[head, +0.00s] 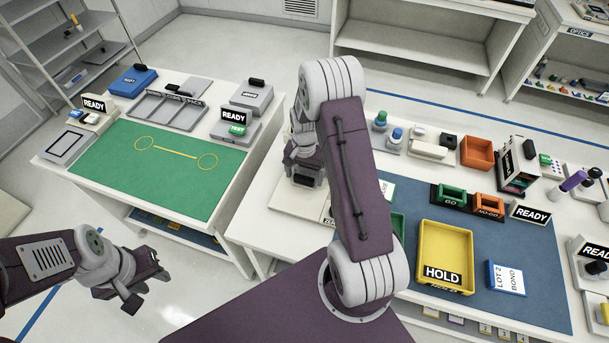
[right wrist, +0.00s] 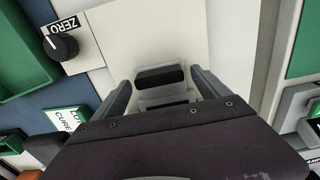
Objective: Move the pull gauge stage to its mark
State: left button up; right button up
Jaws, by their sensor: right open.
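A small grey block with a black grip on top (right wrist: 160,78), which looks like the pull gauge stage, sits on a pale plate (right wrist: 118,30) in the right wrist view. In the head view, its black grip (head: 303,180) shows just below my right gripper (head: 306,166). My right gripper is open in the right wrist view (right wrist: 162,95), with one finger on each side of the block and gaps between. A knob labelled ZERO (right wrist: 64,45) is beside the plate. My left gripper (head: 147,287) is open and empty, low over the floor. I cannot make out a mark for the stage.
A green mat (head: 120,180) with two yellow circles joined by a line covers the left table. On the right bench, a blue mat (head: 540,300) holds a yellow HOLD tray (head: 472,258) and GO and NO-GO bins. My right arm hides part of this bench.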

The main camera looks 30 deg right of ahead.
notch_tip(320, 180, up, 9)
jog(key=shift+f+b, duration=0.2)
jog(key=shift+b, duration=0.2)
jog(key=shift+d, duration=0.1)
